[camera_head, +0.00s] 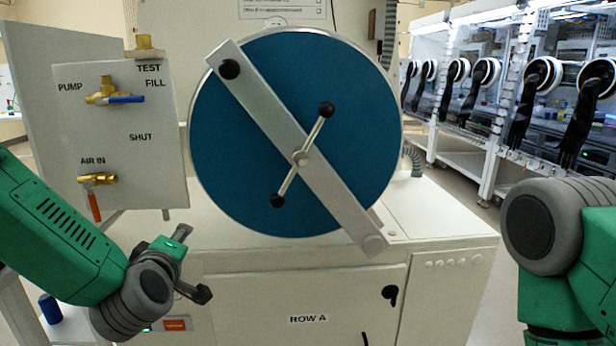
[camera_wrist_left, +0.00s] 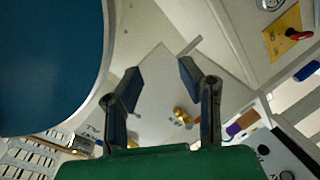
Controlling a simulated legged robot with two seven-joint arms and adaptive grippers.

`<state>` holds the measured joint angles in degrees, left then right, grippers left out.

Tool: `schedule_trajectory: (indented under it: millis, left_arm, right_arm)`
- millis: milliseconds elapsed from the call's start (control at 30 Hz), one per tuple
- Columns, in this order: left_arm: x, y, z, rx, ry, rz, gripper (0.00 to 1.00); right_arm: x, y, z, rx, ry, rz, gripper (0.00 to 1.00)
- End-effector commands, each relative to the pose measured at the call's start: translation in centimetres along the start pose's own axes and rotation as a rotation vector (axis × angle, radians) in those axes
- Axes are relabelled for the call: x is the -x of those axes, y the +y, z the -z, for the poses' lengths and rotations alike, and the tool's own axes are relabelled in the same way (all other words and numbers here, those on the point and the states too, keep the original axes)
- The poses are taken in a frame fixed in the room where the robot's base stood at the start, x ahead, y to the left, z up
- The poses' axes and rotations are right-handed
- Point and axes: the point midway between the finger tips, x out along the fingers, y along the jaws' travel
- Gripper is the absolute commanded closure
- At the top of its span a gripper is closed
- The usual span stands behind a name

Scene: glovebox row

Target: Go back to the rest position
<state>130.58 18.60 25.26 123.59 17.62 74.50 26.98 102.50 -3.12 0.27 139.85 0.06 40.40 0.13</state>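My left gripper (camera_head: 193,262) is open and empty, in front of the white cabinet below the valve panel. In the left wrist view its two fingers (camera_wrist_left: 158,82) stand apart with nothing between them. My right arm shows at the right edge of the head view, but its gripper is out of sight. The round blue door (camera_head: 230,150) carries a slanted metal bar (camera_head: 270,115) and a handle (camera_head: 301,158) with black knobs. The door also shows in the left wrist view (camera_wrist_left: 45,60).
The valve panel (camera_head: 120,130) has a blue-lever valve (camera_head: 115,97) and a red-lever AIR IN valve (camera_head: 97,180). The white cabinet (camera_head: 300,285) marked ROW A stands ahead. A blue cylinder (camera_head: 50,309) is at lower left. Gloveboxes (camera_head: 520,90) line the right background.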

Motion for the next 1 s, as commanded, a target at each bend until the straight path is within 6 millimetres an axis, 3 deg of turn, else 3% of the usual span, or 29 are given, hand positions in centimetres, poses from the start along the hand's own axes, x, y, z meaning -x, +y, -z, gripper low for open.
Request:
schedule_trajectory:
  millis: [33,200,333,500,600,733,833,1000]
  left_arm:
    - [0.8,-3.5,-2.5,-0.092,-0.079,0.052,0.67]
    - [5.0,-14.2,-8.8,-0.379,-0.347,0.202,0.67]
    - [10.1,-22.2,-11.9,-0.585,-0.571,0.313,0.67]
    - [18.6,-31.4,-13.5,-0.829,-0.88,0.443,0.67]
    - [23.4,-35.2,-13.3,-0.939,-1.043,0.501,0.67]
    - [27.7,-38.1,-12.5,-1.028,-1.192,0.549,0.67]
    - [29.4,-39.0,-12.1,-1.062,-1.251,0.566,0.67]
    - [29.9,-39.3,-11.9,-1.072,-1.27,0.571,0.67]
  right_arm:
    - [0.0,0.0,0.0,0.0,0.0,0.0,0.6]
    - [0.0,0.0,0.0,0.0,0.0,0.0,0.6]
    - [0.0,0.0,0.0,0.0,0.0,0.0,0.6]
    - [0.0,0.0,0.0,0.0,0.0,0.0,0.6]
    - [0.0,0.0,0.0,0.0,0.0,0.0,0.6]
    - [0.0,0.0,0.0,0.0,0.0,0.0,0.6]
    - [0.0,0.0,0.0,0.0,0.0,0.0,0.6]
    - [0.0,0.0,0.0,0.0,0.0,0.0,0.6]
